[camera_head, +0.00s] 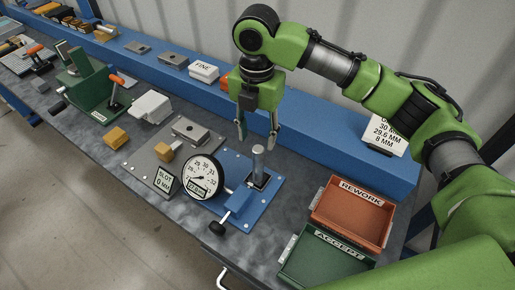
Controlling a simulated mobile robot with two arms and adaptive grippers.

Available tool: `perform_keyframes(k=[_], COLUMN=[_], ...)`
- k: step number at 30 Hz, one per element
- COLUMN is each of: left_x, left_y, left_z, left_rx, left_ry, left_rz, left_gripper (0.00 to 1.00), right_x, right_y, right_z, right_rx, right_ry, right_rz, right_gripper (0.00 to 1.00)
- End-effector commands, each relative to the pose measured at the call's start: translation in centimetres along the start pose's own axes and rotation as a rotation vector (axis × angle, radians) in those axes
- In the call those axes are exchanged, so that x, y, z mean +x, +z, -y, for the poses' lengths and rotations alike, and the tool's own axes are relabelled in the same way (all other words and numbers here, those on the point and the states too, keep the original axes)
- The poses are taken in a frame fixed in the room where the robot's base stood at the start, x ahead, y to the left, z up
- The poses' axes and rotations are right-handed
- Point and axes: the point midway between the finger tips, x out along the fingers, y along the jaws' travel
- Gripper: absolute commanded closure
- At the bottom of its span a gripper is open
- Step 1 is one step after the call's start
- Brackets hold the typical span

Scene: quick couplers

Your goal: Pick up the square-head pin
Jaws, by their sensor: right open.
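My right gripper (257,132) points down with its fingers apart. It hangs over the blue gauge fixture (263,198), with nothing seen between the fingers. A grey upright cylindrical post (258,163) stands on that fixture, just below the fingertips in the picture. I cannot tell whether this post is the square-head pin or part of the fixture. Two small brass-coloured blocks, one on the grey plate (165,152) and one on the bench (115,137), lie to the left; their exact shape is too small to tell. My left gripper is out of view.
A round dial gauge (202,178) stands at the blue fixture's left. An orange REWORK tray (349,222) and a green ACCEPT tray (308,262) are at the right. A green clamp fixture (92,101) is farther left. A blue raised ledge (310,139) runs behind, with labelled blocks.

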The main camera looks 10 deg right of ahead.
Motion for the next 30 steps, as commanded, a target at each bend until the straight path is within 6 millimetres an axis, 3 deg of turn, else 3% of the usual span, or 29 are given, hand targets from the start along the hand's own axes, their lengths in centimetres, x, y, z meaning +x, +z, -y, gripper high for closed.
perform_keyframes(k=[3, 12, 20, 24, 30], left_x=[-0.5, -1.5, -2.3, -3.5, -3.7], left_y=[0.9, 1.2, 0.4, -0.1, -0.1], left_z=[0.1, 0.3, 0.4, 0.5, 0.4], left_rx=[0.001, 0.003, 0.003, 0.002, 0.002], left_ry=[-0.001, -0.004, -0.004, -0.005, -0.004], left_rz=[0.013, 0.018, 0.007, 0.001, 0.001], left_gripper=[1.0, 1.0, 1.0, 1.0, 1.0], right_x=[1.9, 7.2, 9.1, 11.3, 13.3], right_y=[-0.1, 0.0, 0.1, 0.3, 0.3], right_z=[0.2, 0.1, 0.1, 0.3, 0.2], right_rx=[-0.001, 0.001, 0.003, 0.002, 0.001], right_ry=[-0.007, -0.003, -0.003, -0.004, -0.001], right_rz=[-0.003, -0.002, -0.002, -0.002, 0.0], right_gripper=[0.59, 0.59, 0.59, 0.59, 0.59])
